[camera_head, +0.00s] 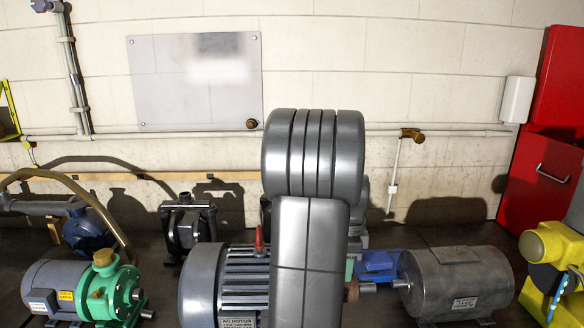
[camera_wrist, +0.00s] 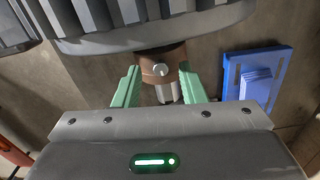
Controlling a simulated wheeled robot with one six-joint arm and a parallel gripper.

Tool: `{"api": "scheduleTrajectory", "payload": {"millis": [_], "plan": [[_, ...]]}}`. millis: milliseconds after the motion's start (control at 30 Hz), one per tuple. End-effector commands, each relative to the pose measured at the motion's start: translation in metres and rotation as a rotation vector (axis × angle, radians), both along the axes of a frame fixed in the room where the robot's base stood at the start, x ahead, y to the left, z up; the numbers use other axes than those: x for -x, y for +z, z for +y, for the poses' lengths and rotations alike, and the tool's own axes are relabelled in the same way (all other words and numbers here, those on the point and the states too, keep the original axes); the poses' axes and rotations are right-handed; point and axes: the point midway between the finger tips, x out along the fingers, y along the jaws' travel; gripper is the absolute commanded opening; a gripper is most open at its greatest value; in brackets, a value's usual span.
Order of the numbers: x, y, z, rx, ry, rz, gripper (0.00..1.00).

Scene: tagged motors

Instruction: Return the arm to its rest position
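In the wrist view, the two green fingers of my gripper (camera_wrist: 160,86) stand apart, one on each side of a motor shaft. The grey shaft end (camera_wrist: 163,94) points toward the palm. A brown collar (camera_wrist: 161,66) sits on the shaft at the fingertips; I cannot tell whether the fingers touch it. In the head view, the collar (camera_head: 352,290) shows just right of my arm, which hides part of the grey AC motor (camera_head: 203,285). A small red piece (camera_head: 260,241) stands on top of this motor. My gripper is mostly hidden behind my arm there.
A grey cylindrical motor (camera_head: 455,280) stands close on the right. A blue block (camera_head: 378,262) lies behind; a blue object (camera_wrist: 256,82) also shows in the wrist view. A green pump (camera_head: 112,290) and black pump (camera_head: 188,226) stand left, yellow equipment (camera_head: 556,270) right.

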Motion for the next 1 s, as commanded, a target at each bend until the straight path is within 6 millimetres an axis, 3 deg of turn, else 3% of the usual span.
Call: {"api": "scheduleTrajectory", "payload": {"millis": [167,333,967,1000], "plan": [[0.0,0.001,0.0,0.0,-0.001,-0.001,0.37],[-0.001,0.016,0.0,0.0,-0.006,-0.004,0.37],[-0.002,0.14,0.0,0.001,-0.005,-0.006,0.37],[-0.001,0.135,0.0,0.0,-0.005,0.001,0.37]]}}
